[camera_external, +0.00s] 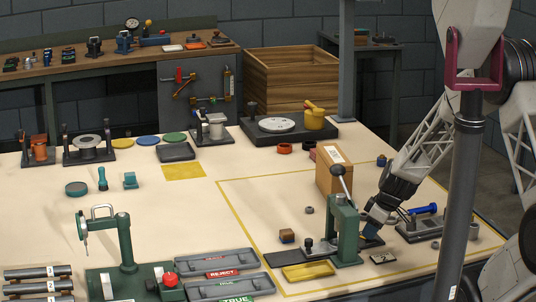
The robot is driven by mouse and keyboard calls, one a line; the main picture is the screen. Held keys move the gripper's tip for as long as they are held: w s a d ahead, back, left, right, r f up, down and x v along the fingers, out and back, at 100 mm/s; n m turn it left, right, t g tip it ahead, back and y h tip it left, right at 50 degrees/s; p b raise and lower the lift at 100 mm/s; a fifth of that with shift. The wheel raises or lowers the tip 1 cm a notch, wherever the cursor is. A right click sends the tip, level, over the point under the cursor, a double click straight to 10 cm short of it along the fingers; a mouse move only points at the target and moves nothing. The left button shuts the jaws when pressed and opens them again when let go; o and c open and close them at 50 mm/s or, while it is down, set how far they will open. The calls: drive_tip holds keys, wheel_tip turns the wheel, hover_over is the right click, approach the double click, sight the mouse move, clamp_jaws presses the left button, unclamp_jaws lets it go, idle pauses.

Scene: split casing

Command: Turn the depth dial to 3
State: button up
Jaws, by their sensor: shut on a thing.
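My gripper (369,231) reaches down from the right to the low right side of the press. It is shut on a small part there, which the fingers and the press hide. I cannot make out the depth dial or read any number or mark on it, so I cannot tell its setting.
A brown box (333,171) stands close behind the press. A yellow tray (308,271) lies in front of it, and a small brown block (287,236) lies to its left. A fixture with a blue handle (423,209) is right of my gripper. The table's middle is clear.

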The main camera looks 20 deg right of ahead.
drive_tip(key=shift+m+t+h, duration=0.5)
drive_tip(key=shift+m+h, duration=0.1)
drive_tip(key=shift+m, duration=1.5)
drive_tip(key=o, duration=0.9)
drive_tip(key=shift+r, duration=0.1)
drive_tip(key=shift+v, duration=3.8)
drive_tip(key=shift+s, duration=0.1)
